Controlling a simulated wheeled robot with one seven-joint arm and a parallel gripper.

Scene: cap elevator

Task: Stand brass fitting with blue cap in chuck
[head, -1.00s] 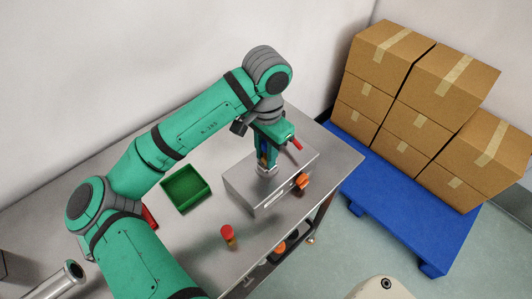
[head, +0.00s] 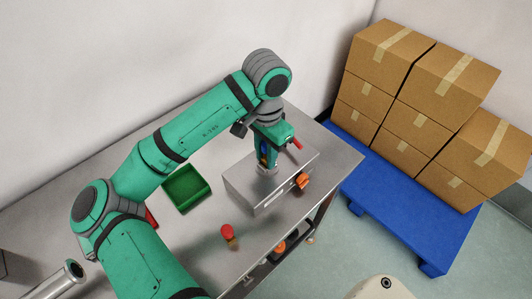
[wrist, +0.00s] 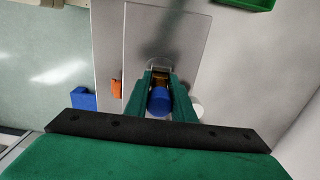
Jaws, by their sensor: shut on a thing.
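The brass fitting (wrist: 160,80) with its blue cap (wrist: 158,100) is between the fingers of my gripper (wrist: 160,95), which is shut on it. The wrist view looks along it, with the blue cap nearer the camera. The chuck (head: 267,169) is a pale ring on top of the grey metal box (head: 258,199). My gripper (head: 265,152) is right over the chuck in the head view, fitting pointing down. The lower end is hidden, so I cannot tell how deep it sits in the chuck.
A fitting with a red cap (head: 227,230) stands on the metal table (head: 195,240) in front of the box. A green tray (head: 206,193) is left of the box. An orange knob (head: 302,181) is on the box's side. Boxes (head: 395,45) on a blue pallet (head: 400,215) stand right.

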